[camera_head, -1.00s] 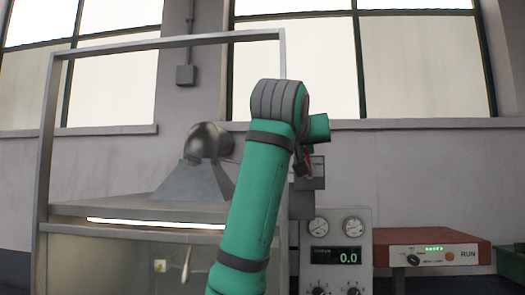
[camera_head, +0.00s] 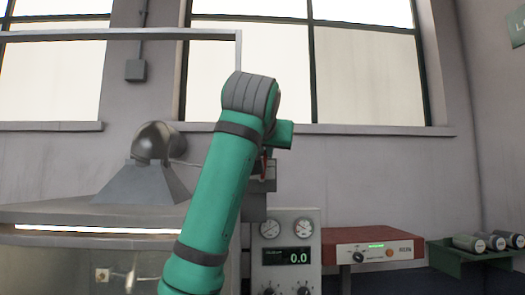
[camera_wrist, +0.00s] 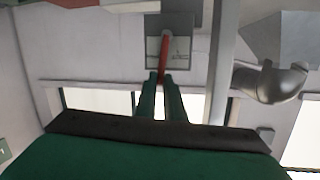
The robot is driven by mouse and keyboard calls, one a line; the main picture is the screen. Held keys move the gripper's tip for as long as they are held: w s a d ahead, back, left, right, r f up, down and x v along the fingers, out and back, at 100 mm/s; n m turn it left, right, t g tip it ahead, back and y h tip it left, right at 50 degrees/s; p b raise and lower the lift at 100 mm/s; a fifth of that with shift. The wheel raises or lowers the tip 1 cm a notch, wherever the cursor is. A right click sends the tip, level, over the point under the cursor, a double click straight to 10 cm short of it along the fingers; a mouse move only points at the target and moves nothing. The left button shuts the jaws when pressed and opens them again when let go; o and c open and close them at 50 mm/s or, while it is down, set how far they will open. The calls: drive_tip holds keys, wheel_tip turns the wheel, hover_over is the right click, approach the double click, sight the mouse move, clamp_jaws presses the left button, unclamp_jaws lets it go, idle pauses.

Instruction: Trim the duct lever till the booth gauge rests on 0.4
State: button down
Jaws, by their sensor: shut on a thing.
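The red duct lever (camera_wrist: 164,48) sticks out from a grey plate (camera_wrist: 168,50) on the wall in the wrist view. My gripper (camera_wrist: 161,76) has its two green fingers closed around the lever's end. In the head view my green arm hides most of the gripper; only a bit of red shows beside the grey lever box (camera_head: 262,178). The booth gauge (camera_head: 287,256), a panel with two round dials and a dark display, stands right of my arm. Its display reads 0.0.
A metal hood and elbow duct (camera_head: 150,165) sit on the framed booth (camera_head: 60,213) at left. Right of the gauge is a red unit (camera_head: 372,245) with a lit green display, then a green tray (camera_head: 470,258) holding grey cylinders.

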drive_tip(key=c, duration=1.8)
unclamp_jaws()
drive_tip(key=shift+d, duration=0.1)
drive_tip(key=shift+c, duration=0.2)
drive_tip(key=s+r, duration=0.2)
drive_tip(key=s, duration=0.8)
drive_tip(key=shift+s+a, duration=0.3)
drive_tip(key=shift+w, duration=0.2)
